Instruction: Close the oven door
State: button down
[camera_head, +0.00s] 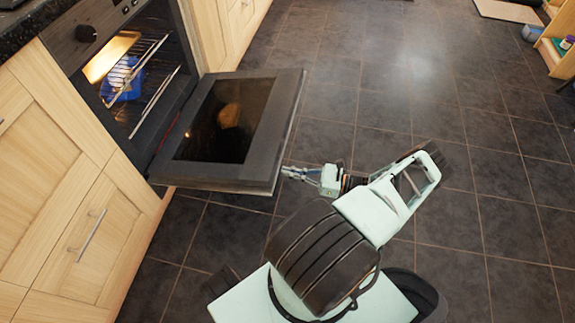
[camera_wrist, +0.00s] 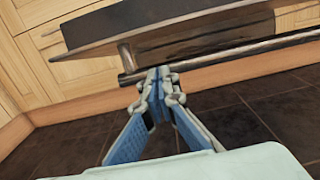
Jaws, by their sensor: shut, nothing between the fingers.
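The oven (camera_head: 130,70) is set in the wooden cabinets at the upper left in the head view, with a lit interior. Its door (camera_head: 280,105) is folded down and open, standing out over the floor with its dark glass facing up. My gripper (camera_head: 287,172) is at the door's outer edge, low and to the right. In the wrist view the door (camera_wrist: 160,24) shows edge-on, with its bar handle (camera_wrist: 230,52) below it. My gripper (camera_wrist: 159,72) is shut and empty, its fingertips just by the handle near its left mount. I cannot tell whether they touch it.
A blue object (camera_head: 125,80) sits on a wire rack inside the oven. Wooden cabinets (camera_head: 95,225) flank the oven. The dark tiled floor (camera_head: 420,95) is clear to the right of the door. A wooden shelf unit (camera_head: 556,50) stands at the far upper right.

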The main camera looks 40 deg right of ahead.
jog(key=shift+w+a+r, duration=0.1)
jog(key=shift+r, duration=0.85)
jog(key=shift+w+a+r, duration=0.1)
jog(key=shift+r, duration=0.85)
jog(key=shift+r, duration=0.15)
